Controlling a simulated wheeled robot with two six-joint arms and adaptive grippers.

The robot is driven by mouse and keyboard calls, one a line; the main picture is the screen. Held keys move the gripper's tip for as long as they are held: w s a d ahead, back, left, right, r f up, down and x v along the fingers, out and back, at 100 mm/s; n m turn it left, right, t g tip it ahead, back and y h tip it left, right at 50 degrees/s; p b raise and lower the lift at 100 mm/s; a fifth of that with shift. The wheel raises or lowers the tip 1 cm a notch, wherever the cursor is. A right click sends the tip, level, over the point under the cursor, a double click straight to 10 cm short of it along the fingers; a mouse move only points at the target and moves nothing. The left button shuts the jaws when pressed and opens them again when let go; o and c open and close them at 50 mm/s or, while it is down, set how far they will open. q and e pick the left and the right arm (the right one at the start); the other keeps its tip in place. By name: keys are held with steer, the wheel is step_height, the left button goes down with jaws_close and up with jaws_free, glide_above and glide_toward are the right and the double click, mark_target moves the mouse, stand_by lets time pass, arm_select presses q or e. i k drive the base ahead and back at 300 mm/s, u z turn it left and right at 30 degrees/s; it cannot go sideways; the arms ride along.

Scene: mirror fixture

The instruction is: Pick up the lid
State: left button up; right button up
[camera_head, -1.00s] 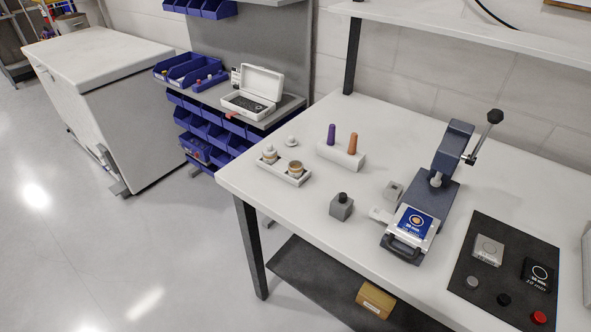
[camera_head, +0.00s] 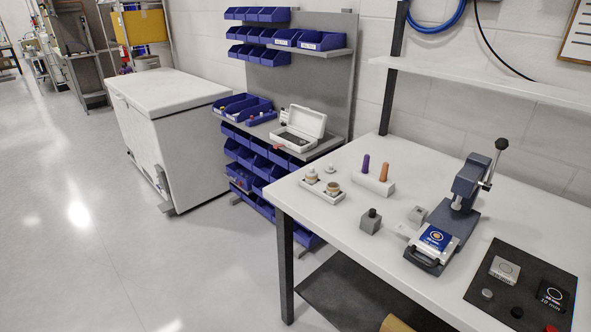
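A small white lid-like piece with a knob (camera_head: 330,169) lies on the white table (camera_head: 345,240), just behind a small white tray (camera_head: 338,200). The tray holds two small round containers. Which piece the task calls the lid is not certain from the picture. Neither of my grippers shows in the view.
A white block (camera_head: 373,185) holds a purple and an orange handle. A grey block with a black knob (camera_head: 370,221) and a dark lever press (camera_head: 455,215) stand to the right. A black mat (camera_head: 480,290) lies front right. Floor (camera_head: 100,240) at left is clear.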

mark_target(330, 169)
steer(key=u, duration=0.65)
steer(key=i, duration=0.8)
steer(key=z, duration=1.25)
